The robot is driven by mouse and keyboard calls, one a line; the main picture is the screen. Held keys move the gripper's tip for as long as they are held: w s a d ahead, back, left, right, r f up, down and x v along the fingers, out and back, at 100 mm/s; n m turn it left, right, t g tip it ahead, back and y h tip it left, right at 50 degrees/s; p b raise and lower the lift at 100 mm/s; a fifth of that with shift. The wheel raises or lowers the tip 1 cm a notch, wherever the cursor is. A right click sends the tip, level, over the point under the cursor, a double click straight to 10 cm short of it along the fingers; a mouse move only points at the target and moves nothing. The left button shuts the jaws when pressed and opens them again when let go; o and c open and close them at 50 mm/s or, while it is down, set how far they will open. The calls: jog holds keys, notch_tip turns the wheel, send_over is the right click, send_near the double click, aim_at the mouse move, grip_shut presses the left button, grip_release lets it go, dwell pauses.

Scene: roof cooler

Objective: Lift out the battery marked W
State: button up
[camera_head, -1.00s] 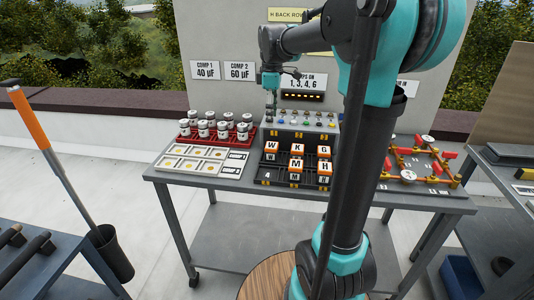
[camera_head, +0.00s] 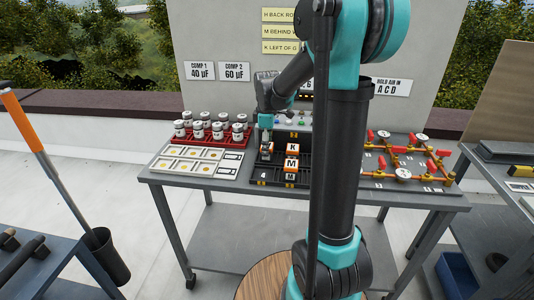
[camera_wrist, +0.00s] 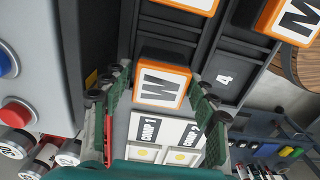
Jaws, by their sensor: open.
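The battery marked W (camera_wrist: 160,88) is an orange block with a white top and a dark letter. It stands at the left of the dark battery rack (camera_head: 262,182). My gripper (camera_head: 266,142) is over it, pointing down, and hides much of it in the head view. In the wrist view, my gripper (camera_wrist: 163,93) is open with a green finger on each side of the W battery. Whether the pads touch it cannot be told. Batteries K (camera_head: 292,148) and M (camera_head: 291,165) are to its right; my arm hides the rack's right part.
Left of the rack are a white tray (camera_head: 197,164) with COMP labels and a red rack (camera_head: 180,139) of white canisters. A button panel (camera_head: 290,122) stands behind. Brass pipes with red valves (camera_head: 385,165) are at the right.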

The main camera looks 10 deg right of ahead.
jog(key=shift+f, duration=0.3)
jog(key=shift+c, duration=0.3)
jog(key=c, duration=1.2)
jog(key=shift+o, duration=0.2)
